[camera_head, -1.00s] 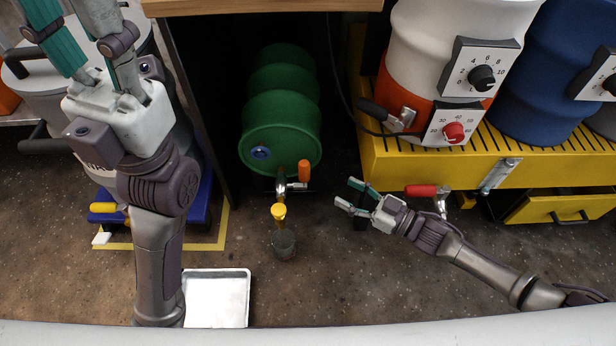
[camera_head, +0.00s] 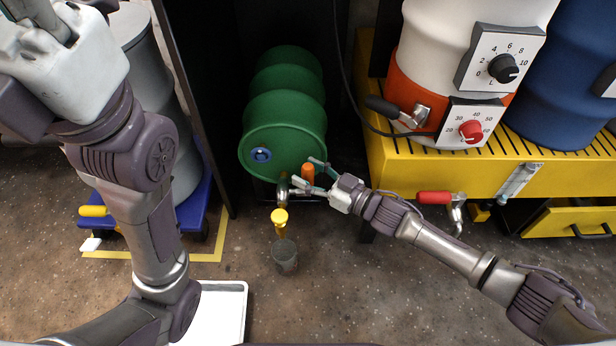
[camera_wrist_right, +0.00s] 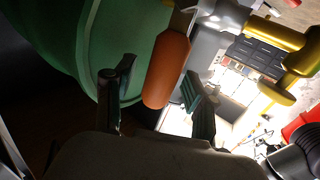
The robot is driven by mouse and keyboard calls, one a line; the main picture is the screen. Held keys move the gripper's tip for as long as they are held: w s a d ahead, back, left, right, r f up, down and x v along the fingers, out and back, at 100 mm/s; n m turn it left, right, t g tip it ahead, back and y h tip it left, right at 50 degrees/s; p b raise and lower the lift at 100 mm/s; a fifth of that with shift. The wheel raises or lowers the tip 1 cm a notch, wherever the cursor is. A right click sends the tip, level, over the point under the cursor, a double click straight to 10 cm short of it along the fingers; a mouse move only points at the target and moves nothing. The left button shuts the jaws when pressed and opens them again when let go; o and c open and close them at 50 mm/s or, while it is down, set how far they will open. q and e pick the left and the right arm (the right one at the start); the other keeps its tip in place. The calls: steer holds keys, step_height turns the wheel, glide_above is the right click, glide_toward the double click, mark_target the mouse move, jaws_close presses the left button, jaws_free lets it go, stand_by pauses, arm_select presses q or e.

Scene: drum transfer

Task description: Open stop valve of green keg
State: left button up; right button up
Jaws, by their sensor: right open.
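The green keg (camera_head: 284,122) lies on its side under the bench, its round end toward me. My right gripper (camera_head: 312,176) is open at the orange handle. In the right wrist view the orange handle (camera_wrist_right: 167,70) hangs between the two fingers (camera_wrist_right: 158,100), with gaps showing on both sides. The green keg (camera_wrist_right: 120,40) fills the upper left there. My left arm crosses the left side of the head view, but its gripper fingers are out of view.
A grey cup (camera_head: 285,257) stands on the floor below the tap. A white tray (camera_head: 222,300) lies near the front. The yellow stand (camera_head: 440,176) with a red-handled tap (camera_head: 434,198) is to the right. A blue dolly (camera_head: 190,205) is at left.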

steer(key=shift+w+a, duration=0.1)
steer(key=shift+a, duration=0.05)
steer(key=shift+c, duration=0.2)
jaws_close()
steer(key=shift+a, duration=0.1)
